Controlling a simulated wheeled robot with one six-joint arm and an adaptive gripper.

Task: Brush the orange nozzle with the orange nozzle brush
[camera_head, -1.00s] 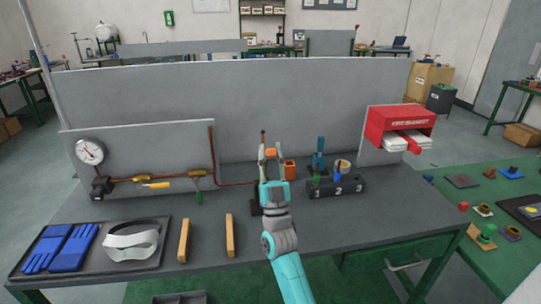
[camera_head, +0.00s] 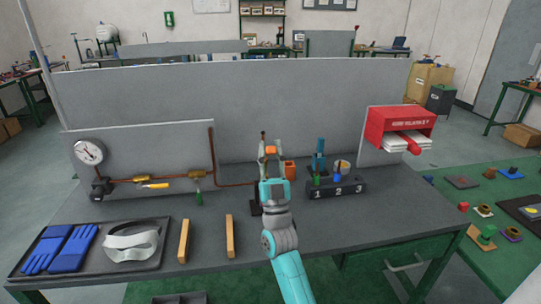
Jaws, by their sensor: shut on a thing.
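My gripper (camera_head: 269,153) is in the middle of the picture, above the back part of the bench. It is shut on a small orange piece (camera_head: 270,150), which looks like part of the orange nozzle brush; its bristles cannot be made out. A thin upright dark piece with a reddish tip (camera_head: 263,136) shows just left of and above the fingertips, close to the held piece. I cannot tell whether they touch. The orange nozzle cannot be clearly told apart here, and my arm hides part of the area. An orange cup (camera_head: 290,170) stands just right of my gripper.
A block numbered 1, 2, 3 (camera_head: 337,190) holds green and blue items to the right. A red box (camera_head: 400,120) is at the right. Copper piping with a gauge (camera_head: 89,151) is at the left. Gloves and a visor lie on a tray (camera_head: 150,264). Two wooden bars (camera_head: 184,240) lie in front.

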